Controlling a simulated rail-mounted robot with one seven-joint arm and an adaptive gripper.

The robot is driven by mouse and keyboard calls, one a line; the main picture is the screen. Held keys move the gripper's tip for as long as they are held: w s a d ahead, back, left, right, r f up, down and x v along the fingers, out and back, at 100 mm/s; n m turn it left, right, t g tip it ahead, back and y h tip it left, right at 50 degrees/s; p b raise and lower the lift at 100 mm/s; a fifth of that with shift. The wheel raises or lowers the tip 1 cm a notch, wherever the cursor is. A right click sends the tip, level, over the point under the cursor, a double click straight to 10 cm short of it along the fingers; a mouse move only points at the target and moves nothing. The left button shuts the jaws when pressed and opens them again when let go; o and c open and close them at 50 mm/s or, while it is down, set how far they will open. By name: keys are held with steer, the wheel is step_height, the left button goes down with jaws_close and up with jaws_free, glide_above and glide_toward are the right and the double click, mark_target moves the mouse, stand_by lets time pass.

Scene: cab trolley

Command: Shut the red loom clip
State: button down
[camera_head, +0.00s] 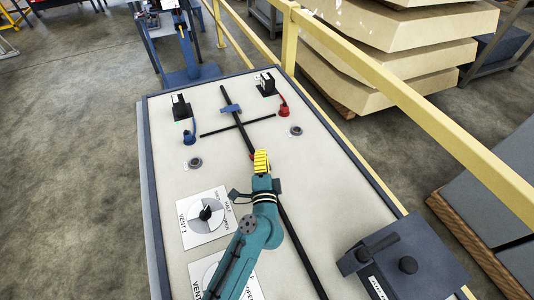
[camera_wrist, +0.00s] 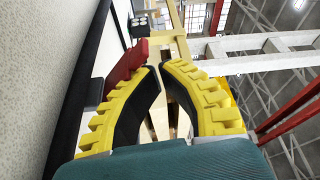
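The red loom clip (camera_wrist: 126,66) shows in the wrist view just beyond and left of my finger. Its red part stands up at a slant from the panel, beside the black loom (camera_wrist: 78,90). In the head view, only a sliver of red shows beside my yellow fingers, and the rest is hidden. My gripper (camera_head: 261,157) is over the middle of the loom, which runs down the panel. It also shows in the wrist view (camera_wrist: 159,67), its fingertips close together with nothing between them. I cannot tell whether a finger touches the clip.
A blue clip (camera_head: 231,108) sits further up the loom. Blue (camera_head: 190,137) and red (camera_head: 284,110) connectors stand on either side. A vent dial (camera_head: 206,213) is left of my arm, and a dark box (camera_head: 407,263) at lower right. A yellow rail (camera_head: 400,95) runs along the right.

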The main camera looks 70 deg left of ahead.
steer(key=shift+s+f+b, duration=0.3)
steer(key=shift+s+f, duration=0.05)
steer(key=shift+s, duration=0.2)
steer(key=shift+s+f+b, duration=0.25)
steer(key=shift+s+f, duration=0.1)
steer(key=shift+s, duration=0.2)
steer(key=shift+s+f, duration=0.1)
steer(key=shift+s, duration=0.05)
